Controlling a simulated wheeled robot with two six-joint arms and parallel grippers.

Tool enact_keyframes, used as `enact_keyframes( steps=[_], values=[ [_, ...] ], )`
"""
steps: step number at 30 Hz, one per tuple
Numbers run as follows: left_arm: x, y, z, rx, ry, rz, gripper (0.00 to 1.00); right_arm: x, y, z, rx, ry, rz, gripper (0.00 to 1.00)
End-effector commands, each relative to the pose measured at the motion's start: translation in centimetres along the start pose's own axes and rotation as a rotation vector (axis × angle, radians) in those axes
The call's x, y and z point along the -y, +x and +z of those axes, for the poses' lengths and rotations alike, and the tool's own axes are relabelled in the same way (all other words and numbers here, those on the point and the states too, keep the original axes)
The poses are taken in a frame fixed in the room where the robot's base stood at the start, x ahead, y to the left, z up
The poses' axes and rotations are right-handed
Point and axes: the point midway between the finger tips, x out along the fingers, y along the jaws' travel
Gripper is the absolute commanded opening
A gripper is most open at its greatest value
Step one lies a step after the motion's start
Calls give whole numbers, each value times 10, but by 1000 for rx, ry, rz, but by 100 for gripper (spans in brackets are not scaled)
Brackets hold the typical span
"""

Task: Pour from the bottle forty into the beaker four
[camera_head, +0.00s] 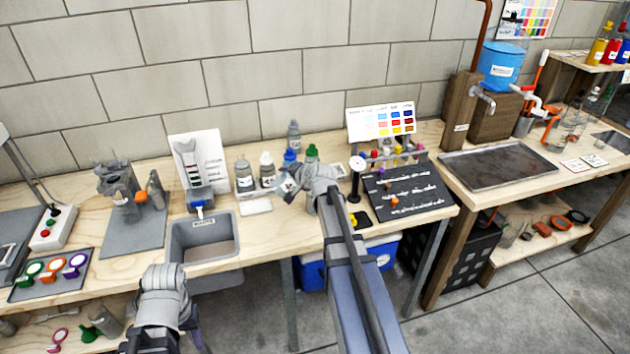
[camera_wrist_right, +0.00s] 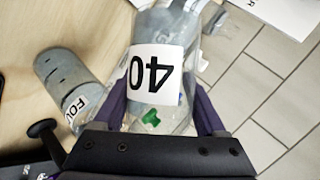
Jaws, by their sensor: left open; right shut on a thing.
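My right gripper (camera_wrist_right: 163,100) is shut on a clear bottle labelled 40 (camera_wrist_right: 158,65) in the right wrist view, with a purple finger on each side. The label appears upside down, and a small green patch shows in the bottle's lower part. Left of it, apart, is a grey-clear vessel whose label starts "FOU" (camera_wrist_right: 68,80), probably beaker four; its label is partly cut off. In the head view my right arm reaches over the bench and mostly hides its hand and the bottle. My left gripper (camera_head: 168,340) is low at the bottom left, in front of the bench, open and empty.
A waste basin (camera_head: 205,238) sits in the bench front. A metal tray (camera_head: 500,165) is farther right.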

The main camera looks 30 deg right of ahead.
Motion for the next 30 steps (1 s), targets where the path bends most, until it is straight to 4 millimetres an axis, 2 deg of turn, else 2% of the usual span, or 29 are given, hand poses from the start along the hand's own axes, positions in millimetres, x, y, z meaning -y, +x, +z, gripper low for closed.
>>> enact_keyframes(
  steps=[1, 2, 14, 22, 24, 30],
  values=[
    [1, -13, 1, 0, 0, 0, 50, 10, -7, -4, -14, -27, 11, 0],
    [2, -17, 1, 0, 0, 0, 50, 12, -9, -6, -23, -43, 19, 0],
    [3, -29, 2, 0, 0, 0, 50, 16, -16, -14, -154, -287, 133, 0],
    [1, -15, 1, 0, 0, 0, 50, 12, -8, -4, -226, -420, 195, 0],
    [0, 0, 0, 0, 0, 0, 50, 2, 0, 2, -239, -446, 208, 0],
    [-2, 25, -2, 0, 0, 0, 50, -12, 13, 12, -279, -519, 243, 0]
  ],
)
